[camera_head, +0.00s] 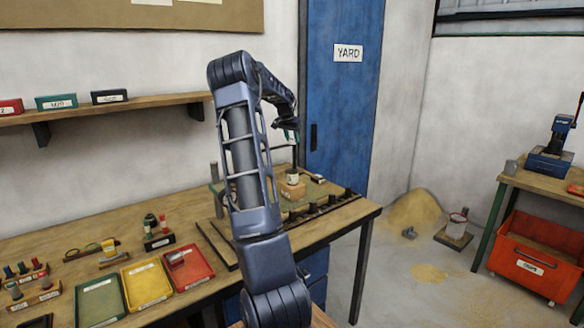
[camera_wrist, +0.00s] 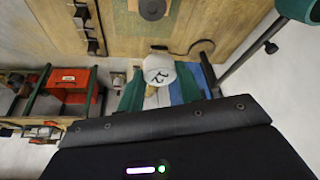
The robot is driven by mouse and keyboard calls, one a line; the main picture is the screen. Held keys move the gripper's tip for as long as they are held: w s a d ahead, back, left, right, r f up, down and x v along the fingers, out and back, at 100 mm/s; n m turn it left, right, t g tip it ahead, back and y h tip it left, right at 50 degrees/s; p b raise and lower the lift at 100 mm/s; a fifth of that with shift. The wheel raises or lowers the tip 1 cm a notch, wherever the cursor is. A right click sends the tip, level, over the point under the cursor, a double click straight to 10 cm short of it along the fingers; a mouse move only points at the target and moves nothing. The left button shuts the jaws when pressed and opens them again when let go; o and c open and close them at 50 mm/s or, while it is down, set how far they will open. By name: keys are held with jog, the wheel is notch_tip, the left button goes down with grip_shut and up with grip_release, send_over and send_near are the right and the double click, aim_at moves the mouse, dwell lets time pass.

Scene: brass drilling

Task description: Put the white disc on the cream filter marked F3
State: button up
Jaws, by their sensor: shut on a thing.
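My gripper (camera_wrist: 158,82) shows green fingers in the wrist view, shut on the white disc (camera_wrist: 158,70), a small round white piece with a dark mark on its face. In the head view my gripper (camera_head: 289,136) is above the back right of the workbench and the held piece is too small to make out.
Green (camera_head: 100,300), yellow (camera_head: 146,284) and red (camera_head: 188,266) trays lie at the bench front. A row of dark pegs (camera_head: 318,206) lines the right side. A wall shelf (camera_head: 110,105) holds small boxes. An orange-red bin (camera_head: 530,262) stands under the right bench.

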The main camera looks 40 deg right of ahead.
aim_at(293, 171)
notch_tip(293, 171, down, 14)
dwell(0.6)
jog(key=shift+f, duration=0.1)
jog(key=o, duration=1)
